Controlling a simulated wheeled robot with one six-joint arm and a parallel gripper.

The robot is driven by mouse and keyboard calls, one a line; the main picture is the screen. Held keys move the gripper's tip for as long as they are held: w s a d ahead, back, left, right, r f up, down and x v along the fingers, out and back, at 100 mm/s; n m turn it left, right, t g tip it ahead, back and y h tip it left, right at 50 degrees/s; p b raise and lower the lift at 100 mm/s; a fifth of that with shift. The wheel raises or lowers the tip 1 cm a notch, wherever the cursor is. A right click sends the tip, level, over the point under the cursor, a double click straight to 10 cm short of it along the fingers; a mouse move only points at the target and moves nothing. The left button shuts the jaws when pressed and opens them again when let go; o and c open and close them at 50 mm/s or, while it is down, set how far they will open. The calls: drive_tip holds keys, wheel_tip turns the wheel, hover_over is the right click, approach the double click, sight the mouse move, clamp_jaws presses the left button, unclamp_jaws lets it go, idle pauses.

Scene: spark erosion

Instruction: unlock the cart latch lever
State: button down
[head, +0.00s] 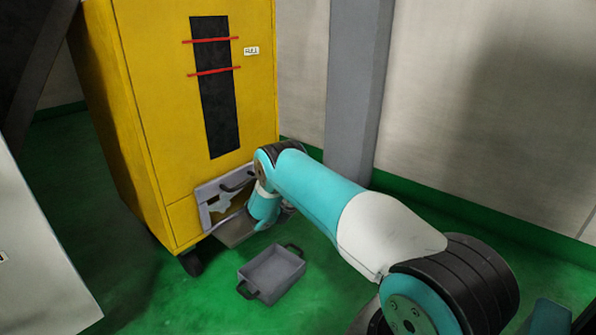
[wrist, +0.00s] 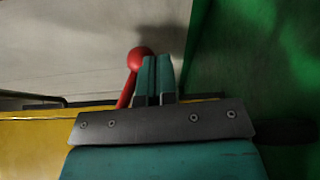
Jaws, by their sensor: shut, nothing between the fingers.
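The latch lever (wrist: 138,59) shows in the wrist view as a red ball knob on a red stem that slants up from the yellow body. My gripper (wrist: 155,62) is shut, its two teal fingers together just right of the knob and partly overlapping it in the picture. I cannot tell whether they touch it. The yellow cart (head: 170,105) stands at left centre in the head view, and its edge shows in the wrist view (wrist: 40,135). In the head view my arm reaches to the cart's lower right; the lever and my fingers are hidden there.
A grey tray with dark handles (head: 272,272) lies on the green floor in front of the cart. A grey-framed opening (head: 210,190) is low on the cart's front. A grey pillar (head: 358,80) and pale wall (head: 480,100) stand close behind. Floor around the tray is clear.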

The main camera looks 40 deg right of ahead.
wheel_tip(320, 180, up, 20)
drive_tip(key=h+p, duration=0.2)
drive_tip(key=p, duration=0.3)
drive_tip(key=shift+d+p, duration=0.4)
drive_tip(key=shift+w, duration=0.1)
